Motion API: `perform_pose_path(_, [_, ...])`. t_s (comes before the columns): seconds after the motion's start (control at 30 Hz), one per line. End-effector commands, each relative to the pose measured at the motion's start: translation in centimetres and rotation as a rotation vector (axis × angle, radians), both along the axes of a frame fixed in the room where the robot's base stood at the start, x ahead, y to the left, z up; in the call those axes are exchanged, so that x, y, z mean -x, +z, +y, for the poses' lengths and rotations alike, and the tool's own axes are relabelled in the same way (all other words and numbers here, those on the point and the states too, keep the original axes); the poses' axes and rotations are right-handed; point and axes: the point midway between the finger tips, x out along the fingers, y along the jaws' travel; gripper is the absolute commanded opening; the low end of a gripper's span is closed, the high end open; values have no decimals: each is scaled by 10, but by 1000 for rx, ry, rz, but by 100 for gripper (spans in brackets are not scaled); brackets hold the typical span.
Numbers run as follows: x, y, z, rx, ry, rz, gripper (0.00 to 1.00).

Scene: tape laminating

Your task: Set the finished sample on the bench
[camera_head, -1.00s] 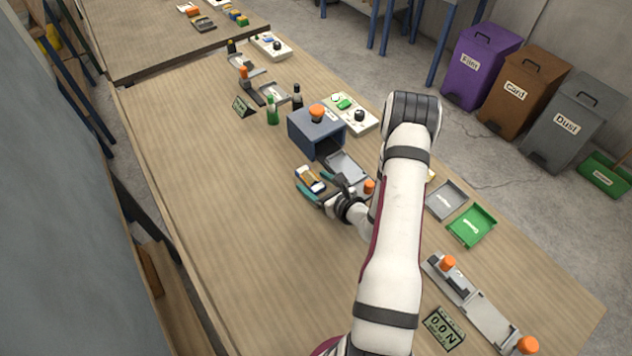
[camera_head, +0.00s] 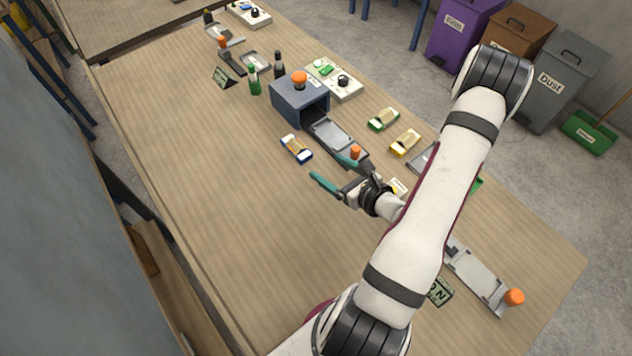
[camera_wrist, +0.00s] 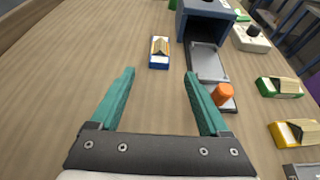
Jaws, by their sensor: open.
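A sample with a blue base and a pale and yellow top (camera_head: 296,148) lies flat on the bench (camera_head: 190,170), left of the laminator's tray. It also shows in the wrist view (camera_wrist: 159,52), ahead of the fingertips and apart from them. My gripper (camera_head: 335,170) is open and empty, a little above the bench, to the lower right of the sample. In the wrist view its two teal fingers (camera_wrist: 160,88) are spread wide with bare wood between them.
The blue-grey box (camera_head: 300,100) with an orange knob and its grey sliding tray (camera_head: 338,140) stand right of the sample. A green sample (camera_head: 384,119) and a yellow one (camera_head: 405,142) lie further right. The bench's left side is clear.

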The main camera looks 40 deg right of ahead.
Motion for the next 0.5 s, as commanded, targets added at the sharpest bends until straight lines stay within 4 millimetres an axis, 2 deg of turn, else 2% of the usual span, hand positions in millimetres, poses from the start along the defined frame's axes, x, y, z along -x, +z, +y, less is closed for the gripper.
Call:
perform_pose_path(0.1, [-5, 8, 7, 10, 40, -12, 79])
perform_pose_path(0.17, [-20, 31, 29, 40, 166, -45, 79])
perform_pose_path(0.2, [-32, 55, 58, 73, 312, -78, 79])
perform_pose_path(0.27, [-41, 98, 122, 140, 613, -125, 79])
perform_pose_path(0.3, [-32, 124, 173, 202, 861, -143, 79])
perform_pose_path(0.37, [5, 152, 239, 326, 1238, -137, 79])
perform_pose_path(0.4, [37, 161, 268, 428, 1470, -112, 79])
perform_pose_path(0.43, [62, 165, 281, 518, 1627, -85, 79])
perform_pose_path(0.5, [110, 168, 288, 752, 1920, -10, 79])
